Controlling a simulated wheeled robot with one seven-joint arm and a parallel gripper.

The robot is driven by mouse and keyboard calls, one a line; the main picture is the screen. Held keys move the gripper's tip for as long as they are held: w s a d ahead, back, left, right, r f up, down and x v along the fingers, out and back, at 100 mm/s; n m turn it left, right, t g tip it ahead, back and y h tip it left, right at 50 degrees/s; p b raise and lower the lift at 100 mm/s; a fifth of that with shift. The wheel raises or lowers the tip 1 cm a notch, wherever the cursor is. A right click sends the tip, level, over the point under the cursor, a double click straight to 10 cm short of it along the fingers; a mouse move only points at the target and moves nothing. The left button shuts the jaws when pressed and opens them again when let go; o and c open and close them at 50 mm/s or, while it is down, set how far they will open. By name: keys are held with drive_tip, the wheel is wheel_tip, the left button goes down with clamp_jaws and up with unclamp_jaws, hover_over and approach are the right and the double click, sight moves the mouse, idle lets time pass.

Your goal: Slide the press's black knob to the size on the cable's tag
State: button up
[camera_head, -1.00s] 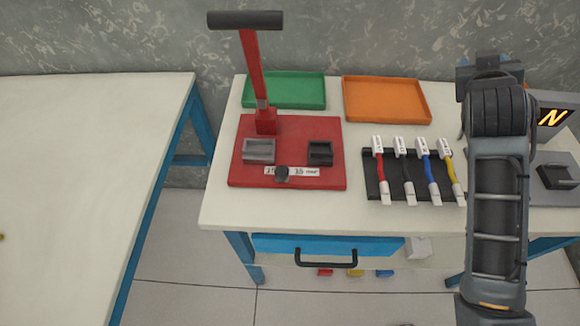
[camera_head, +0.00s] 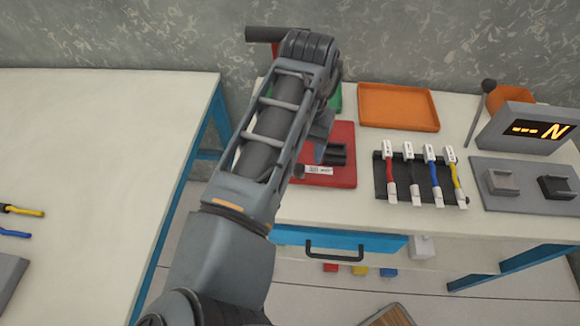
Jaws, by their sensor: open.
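The red press (camera_head: 340,178) stands on the far table, largely hidden behind my arm. Its black handle bar (camera_head: 263,33) shows at the top. The black knob (camera_head: 298,172) is partly visible at the left of the white scale strip (camera_head: 320,170), whose marks are too small to read. A dark block (camera_head: 334,154) sits on the press base. Cables in red, black, blue and yellow lie in a black rack (camera_head: 381,188), with white tags (camera_head: 388,148) that I cannot read. My gripper (camera_head: 322,125) is open above the press, its fingertips mostly hidden.
An orange tray (camera_head: 398,107) and a partly hidden green tray (camera_head: 336,98) lie behind. A display (camera_head: 530,128) reads dashes and N, above a grey plate (camera_head: 525,200) with two blocks. A blue drawer (camera_head: 340,242) is below. Cable ends (camera_head: 25,211) show on the left table.

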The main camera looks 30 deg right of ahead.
sight(298, 169)
drive_tip(key=shift+w+a, duration=0.1)
drive_tip(key=shift+a, duration=0.3)
drive_tip(key=shift+w+f, duration=0.15)
drive_tip(key=shift+f, duration=0.05)
drive_tip(key=shift+a+f+b, duration=0.1)
drive_tip(key=shift+f+b, duration=0.4)
drive_tip(key=shift+b, duration=0.15)
wheel_tip(298, 169, down, 6)
drive_tip(key=b, duration=0.5)
drive_tip(key=shift+f+b, duration=0.25)
drive_tip(key=shift+b, duration=0.15)
clamp_jaws()
